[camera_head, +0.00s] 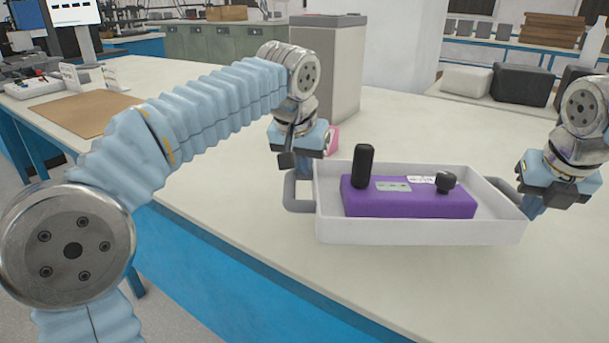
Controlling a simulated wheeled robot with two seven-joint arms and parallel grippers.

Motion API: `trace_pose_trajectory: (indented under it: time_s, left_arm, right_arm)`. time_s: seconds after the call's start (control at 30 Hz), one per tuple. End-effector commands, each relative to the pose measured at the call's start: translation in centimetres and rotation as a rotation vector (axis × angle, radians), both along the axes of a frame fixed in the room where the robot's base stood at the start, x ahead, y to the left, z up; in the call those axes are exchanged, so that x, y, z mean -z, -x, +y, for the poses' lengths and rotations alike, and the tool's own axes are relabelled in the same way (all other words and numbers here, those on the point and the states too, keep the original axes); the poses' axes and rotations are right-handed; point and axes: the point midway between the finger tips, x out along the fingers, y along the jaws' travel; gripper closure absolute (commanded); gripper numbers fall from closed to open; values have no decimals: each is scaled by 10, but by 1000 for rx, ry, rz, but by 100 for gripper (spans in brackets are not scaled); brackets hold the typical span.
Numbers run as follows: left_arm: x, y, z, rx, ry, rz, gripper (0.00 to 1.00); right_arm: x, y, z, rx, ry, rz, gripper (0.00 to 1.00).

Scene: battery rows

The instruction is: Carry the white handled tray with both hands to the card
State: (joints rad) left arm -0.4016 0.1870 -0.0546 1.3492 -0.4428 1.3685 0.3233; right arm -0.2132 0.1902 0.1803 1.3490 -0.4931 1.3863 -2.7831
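The white tray (420,232) with grey handles is at the right centre, over the pale tabletop. It holds a purple block (410,205) with a tall black cylinder (363,166) and a small black knob (445,183) on it. My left gripper (303,170) is at the tray's left handle (297,205). My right gripper (538,203) is at the right handle, which is partly hidden. I cannot tell whether either gripper is closed on its handle, or whether the tray touches the table. A flat brown card (75,105) lies on the table at the far left.
A grey box-shaped unit (335,70) stands behind my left gripper. A pink object (333,140) is partly hidden beside that gripper. White (466,80) and black (522,85) blocks sit at the back right. Small white signs (115,76) stand behind the card. The front table edge runs diagonally.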

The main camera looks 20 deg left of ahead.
Motion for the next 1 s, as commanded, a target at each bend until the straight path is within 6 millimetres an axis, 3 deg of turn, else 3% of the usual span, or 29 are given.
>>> trace_pose_trajectory:
  time_s: [0.03,0.57,1.0]
  left_arm:
    - [-2,1,-9,18,10,-1,100]
    - [3,1,-9,17,11,-2,100]
    - [30,1,-9,17,11,-2,100]
  right_arm:
    - [-1,1,7,-13,-10,-2,100]
    - [3,1,7,-13,-10,-2,100]
    - [30,1,7,-13,-10,-2,100]
